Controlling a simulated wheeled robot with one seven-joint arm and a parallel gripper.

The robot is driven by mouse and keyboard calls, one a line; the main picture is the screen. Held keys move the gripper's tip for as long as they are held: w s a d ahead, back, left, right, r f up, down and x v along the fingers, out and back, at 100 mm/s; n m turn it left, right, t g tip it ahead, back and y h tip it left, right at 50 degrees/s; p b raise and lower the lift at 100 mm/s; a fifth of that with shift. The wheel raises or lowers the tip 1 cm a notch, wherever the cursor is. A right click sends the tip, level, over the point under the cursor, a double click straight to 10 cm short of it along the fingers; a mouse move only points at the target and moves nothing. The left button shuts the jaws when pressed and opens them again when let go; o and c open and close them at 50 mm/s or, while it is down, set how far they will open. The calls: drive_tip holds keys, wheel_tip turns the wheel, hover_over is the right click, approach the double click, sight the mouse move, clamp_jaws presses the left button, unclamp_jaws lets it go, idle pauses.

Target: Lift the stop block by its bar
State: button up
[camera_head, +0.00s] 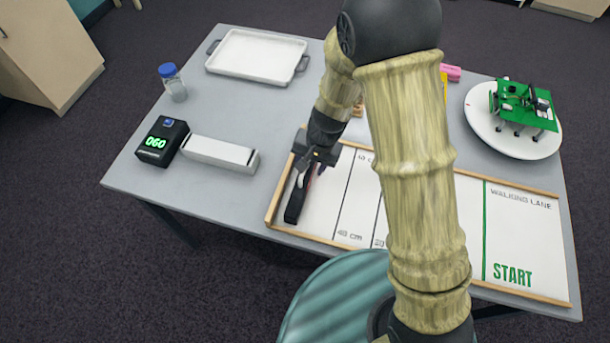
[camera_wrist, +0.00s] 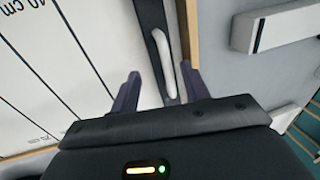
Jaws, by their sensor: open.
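The stop block (camera_head: 294,206) is a long black piece at the left end of the walking lane, partly hidden by my gripper in the head view. In the wrist view the stop block (camera_wrist: 148,13) runs down between my fingers, with its pale bar (camera_wrist: 163,58) along its top. My gripper (camera_head: 313,168) is over the far part of the block. In the wrist view my gripper (camera_wrist: 160,90) is open, one dark finger on each side of the block and bar. I cannot tell whether a finger touches.
The lane's wooden rim (camera_head: 277,200) runs close to the block. A white box (camera_head: 220,153) and a black display reading 060 (camera_head: 162,142) stand to the left. A tray (camera_head: 256,55), a blue-capped jar (camera_head: 172,82) and a green walker on a white plate (camera_head: 512,145) are farther back.

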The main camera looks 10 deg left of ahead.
sight(306, 174)
drive_tip(key=f, duration=0.2)
drive_tip(key=a+f, duration=0.1)
drive_tip(key=f, duration=0.2)
drive_tip(key=shift+w+a, duration=0.1)
drive_tip(key=shift+w, duration=0.1)
idle(0.5)
drive_tip(key=c, duration=0.8)
drive_tip(key=shift+r, duration=0.45)
clamp_jaws()
wheel_tip(306, 174, up, 9)
drive_tip(key=shift+r+p, duration=0.1)
drive_tip(key=shift+p, duration=0.6)
